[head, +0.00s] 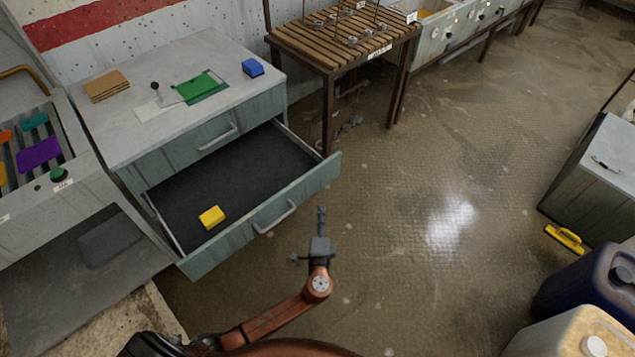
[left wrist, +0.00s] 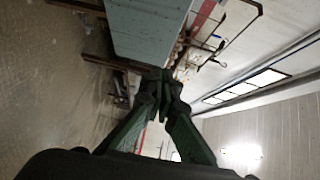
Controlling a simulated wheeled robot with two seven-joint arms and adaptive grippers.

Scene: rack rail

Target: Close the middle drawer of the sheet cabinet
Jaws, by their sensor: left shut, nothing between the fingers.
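The sheet cabinet (head: 120,146) stands at the left in the head view, grey-green with a pale top. Its middle drawer (head: 262,224) is pulled well out, with a dark floor and a bar handle (head: 275,218) on its front. A yellow block (head: 212,217) lies in the drawer. The drawer above (head: 212,137) is shut. My left gripper (head: 322,210) is shut and empty, just right of the drawer front and apart from it in the picture. In the left wrist view its fingers (left wrist: 163,85) meet, with a grey-green panel beyond. My right gripper is not in view.
A slatted wooden table (head: 345,45) stands behind the drawer's right end. A slotted bench (head: 40,165) adjoins the cabinet at left. Canisters (head: 590,290) and a yellow-handled item (head: 566,239) are at right. The middle floor is clear.

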